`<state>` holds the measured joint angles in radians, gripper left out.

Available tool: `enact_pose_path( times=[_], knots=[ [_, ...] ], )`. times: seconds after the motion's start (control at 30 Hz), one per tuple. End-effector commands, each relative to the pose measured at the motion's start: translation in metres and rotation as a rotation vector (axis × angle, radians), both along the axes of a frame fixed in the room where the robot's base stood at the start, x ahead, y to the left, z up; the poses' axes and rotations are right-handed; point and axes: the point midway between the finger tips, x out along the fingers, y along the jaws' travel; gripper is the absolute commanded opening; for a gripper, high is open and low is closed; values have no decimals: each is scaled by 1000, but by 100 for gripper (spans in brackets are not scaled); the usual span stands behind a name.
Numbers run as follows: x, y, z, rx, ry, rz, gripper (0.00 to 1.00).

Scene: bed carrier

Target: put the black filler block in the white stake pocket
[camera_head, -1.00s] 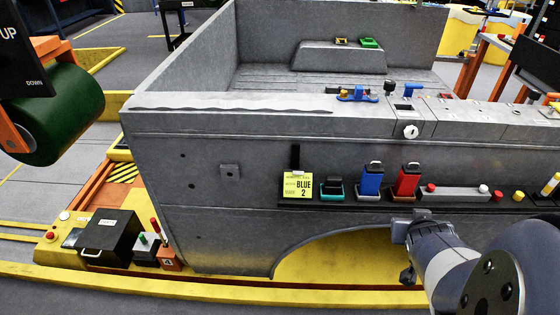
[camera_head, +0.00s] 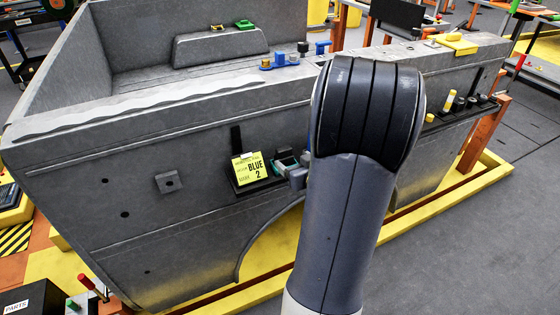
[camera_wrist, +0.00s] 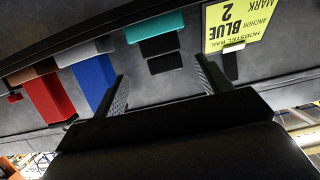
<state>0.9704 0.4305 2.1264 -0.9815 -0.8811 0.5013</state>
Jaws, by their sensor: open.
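The black filler block (camera_wrist: 165,63) shows in the wrist view beside a teal holder (camera_wrist: 155,28). In the head view, the teal holder (camera_head: 287,162) sits on the bed side's shelf, partly covered by my arm. My gripper (camera_wrist: 161,70) is open and empty. Its two fingers point towards the bed side, with the black block between their lines; I cannot tell the exact gap. In the head view my arm hides most of the gripper. I cannot pick out the white stake pocket with certainty; my arm covers part of the top rail (camera_head: 210,95).
A blue block (camera_wrist: 93,80) and a red block (camera_wrist: 50,98) stand close to one finger in the wrist view. A yellow card (camera_head: 249,169) reading BLUE 2 is beside the holder, at the gripper's other side (camera_wrist: 232,25). Open floor lies at the right.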

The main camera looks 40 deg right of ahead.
Motion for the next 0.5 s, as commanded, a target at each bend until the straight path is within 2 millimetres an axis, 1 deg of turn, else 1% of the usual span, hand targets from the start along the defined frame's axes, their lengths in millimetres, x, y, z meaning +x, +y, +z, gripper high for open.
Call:
enact_pose_path(
  times=[0.03, 0.17, 0.27, 0.4, 0.5],
  knots=[
    [6, 0, -3, 0, 2, 3, 73],
    [13, -2, -4, -1, 1, 0, 73],
    [23, -3, -6, -1, 1, 3, 73],
    [45, -4, -9, -1, 1, 3, 73],
    [56, -8, -13, 1, 2, 1, 73]
  ],
)
